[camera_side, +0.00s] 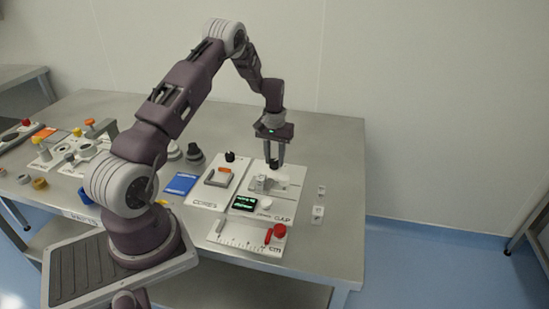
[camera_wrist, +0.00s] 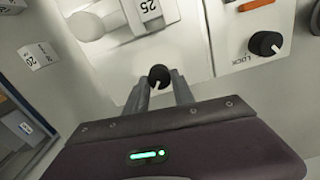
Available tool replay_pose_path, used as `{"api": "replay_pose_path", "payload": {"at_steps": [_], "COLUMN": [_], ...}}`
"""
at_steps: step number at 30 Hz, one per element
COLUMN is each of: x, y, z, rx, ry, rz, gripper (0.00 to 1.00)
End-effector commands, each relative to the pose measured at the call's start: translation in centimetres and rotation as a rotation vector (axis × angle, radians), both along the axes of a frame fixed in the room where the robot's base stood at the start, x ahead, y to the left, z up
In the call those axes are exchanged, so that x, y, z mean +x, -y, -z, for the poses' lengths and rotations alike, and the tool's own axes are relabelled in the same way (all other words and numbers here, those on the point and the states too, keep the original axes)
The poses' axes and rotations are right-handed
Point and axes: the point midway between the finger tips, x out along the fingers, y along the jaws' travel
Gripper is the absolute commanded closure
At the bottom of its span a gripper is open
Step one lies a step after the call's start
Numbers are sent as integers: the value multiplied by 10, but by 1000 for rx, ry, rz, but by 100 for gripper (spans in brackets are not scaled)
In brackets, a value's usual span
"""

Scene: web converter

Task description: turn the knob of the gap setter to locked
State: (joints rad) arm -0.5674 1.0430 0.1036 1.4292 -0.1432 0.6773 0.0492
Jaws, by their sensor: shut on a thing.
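The gap setter (camera_side: 283,218) is a white panel marked GAP, with a grey and white mechanism on it, in the side view. Its black knob (camera_wrist: 158,73) shows in the wrist view between my fingertips, with a white pointer line towards the lower side. My gripper (camera_side: 274,164) points straight down at the back of this panel and is shut on the knob; in the wrist view my gripper (camera_wrist: 161,82) has one finger on each side of it. I cannot read any lock marking beside this knob.
A similar black knob (camera_wrist: 265,43) marked LOCK is on the neighbouring panel (camera_side: 205,196), left of the gap setter in the side view. A small display (camera_side: 244,203) and a ruler plate (camera_side: 240,236) are nearer the front.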

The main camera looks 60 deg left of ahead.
Motion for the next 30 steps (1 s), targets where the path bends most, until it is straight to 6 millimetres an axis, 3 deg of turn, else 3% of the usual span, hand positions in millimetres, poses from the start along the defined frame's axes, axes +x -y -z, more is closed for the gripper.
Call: {"api": "replay_pose_path", "payload": {"at_steps": [3, 4, 6, 7, 16, 24, 30], "x": [1, 1, 0, 0, 0, 1, 0], "y": [0, 0, 0, 0, 0, -1, 0], "z": [-1, -1, -1, 0, -2, -54, -71], "rx": [1, 1, 1, 1, 1, 3, 1], "ry": [1, 1, 1, 1, 2, 4, 2], "rz": [2, 2, 1, 1, 0, 1, 1], "gripper": [100, 64, 51, 48, 48, 48, 48]}}
